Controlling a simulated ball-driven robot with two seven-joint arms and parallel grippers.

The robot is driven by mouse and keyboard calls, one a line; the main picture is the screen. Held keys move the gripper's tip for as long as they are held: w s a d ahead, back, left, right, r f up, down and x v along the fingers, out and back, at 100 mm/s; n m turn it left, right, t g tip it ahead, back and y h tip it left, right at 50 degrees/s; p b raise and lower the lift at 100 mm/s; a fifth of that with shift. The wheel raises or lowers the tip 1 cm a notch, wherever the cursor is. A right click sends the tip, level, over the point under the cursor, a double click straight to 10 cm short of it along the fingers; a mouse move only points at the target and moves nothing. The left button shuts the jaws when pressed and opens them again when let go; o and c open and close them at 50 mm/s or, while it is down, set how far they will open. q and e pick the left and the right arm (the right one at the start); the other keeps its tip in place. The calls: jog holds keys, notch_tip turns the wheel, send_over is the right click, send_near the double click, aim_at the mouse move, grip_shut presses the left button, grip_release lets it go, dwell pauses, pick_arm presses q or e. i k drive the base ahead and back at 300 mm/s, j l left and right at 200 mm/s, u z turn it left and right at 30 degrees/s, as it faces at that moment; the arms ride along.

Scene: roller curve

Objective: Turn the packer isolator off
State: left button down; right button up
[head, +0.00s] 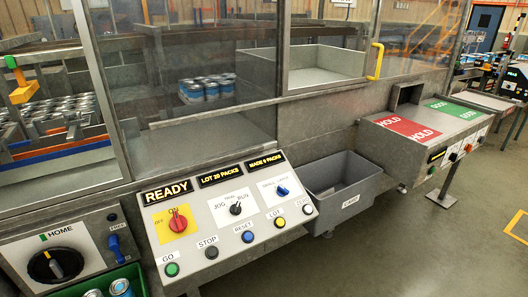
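A sloped grey control panel (215,225) stands in the middle of the head view. At its left is a red rotary handle (178,222) on a yellow plate (167,227), with "OFF" lettered at the plate's left; this looks like the isolator. The handle's grip appears roughly upright, tilted slightly left at the top. Neither of my grippers shows in this view.
The panel also has a black JOG/RUN selector (235,209), a blue switch (283,190) and a row of coloured push buttons. A black HOME knob (55,265) is at lower left. A grey bin (340,180) stands right, before red HOLD plates (405,128). Clear guarding rises behind.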

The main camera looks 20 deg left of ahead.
aim_at(177, 223)
jog(key=u, duration=1.25)
